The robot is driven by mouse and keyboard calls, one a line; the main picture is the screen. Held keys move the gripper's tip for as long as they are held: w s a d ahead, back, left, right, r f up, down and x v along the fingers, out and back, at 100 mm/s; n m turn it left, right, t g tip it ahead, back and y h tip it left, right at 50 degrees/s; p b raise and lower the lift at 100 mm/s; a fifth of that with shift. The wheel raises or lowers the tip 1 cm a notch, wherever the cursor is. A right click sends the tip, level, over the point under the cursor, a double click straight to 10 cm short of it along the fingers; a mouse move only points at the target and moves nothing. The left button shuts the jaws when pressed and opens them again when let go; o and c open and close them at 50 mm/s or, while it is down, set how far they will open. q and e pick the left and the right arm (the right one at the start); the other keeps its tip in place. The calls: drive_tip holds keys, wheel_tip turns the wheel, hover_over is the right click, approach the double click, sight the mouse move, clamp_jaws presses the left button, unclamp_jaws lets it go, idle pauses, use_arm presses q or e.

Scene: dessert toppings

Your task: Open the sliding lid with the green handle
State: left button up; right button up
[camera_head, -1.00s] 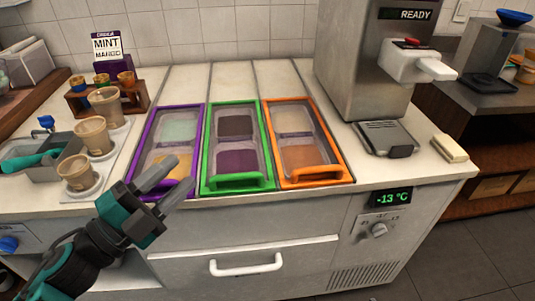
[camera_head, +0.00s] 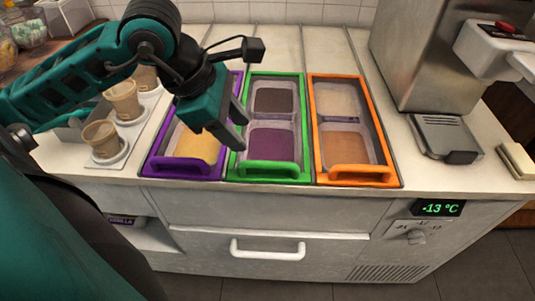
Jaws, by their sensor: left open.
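The green-framed sliding lid (camera_head: 303,120) lies shut over its compartment in the middle of the freezer counter. Its green handle (camera_head: 268,171) is at the near edge. Through the clear lid a dark brown tub and a purple tub show. My left gripper (camera_head: 240,137) is open and empty, with its fingers pointing down and to the right. In the picture it is over the border between the purple and green lids, up and left of the green handle and apart from it. My right gripper is out of view.
The purple-framed lid (camera_head: 149,172) is on the left, partly hidden by my left arm. The orange-framed lid (camera_head: 371,115) is on the right. Cups (camera_head: 104,140) stand on the left. A steel machine (camera_head: 415,55) stands at the back right. A white drawer handle (camera_head: 268,250) is below.

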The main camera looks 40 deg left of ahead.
sight(267, 163)
use_arm(q)
drive_tip(key=x, duration=1.1)
clamp_jaws()
idle(0.4)
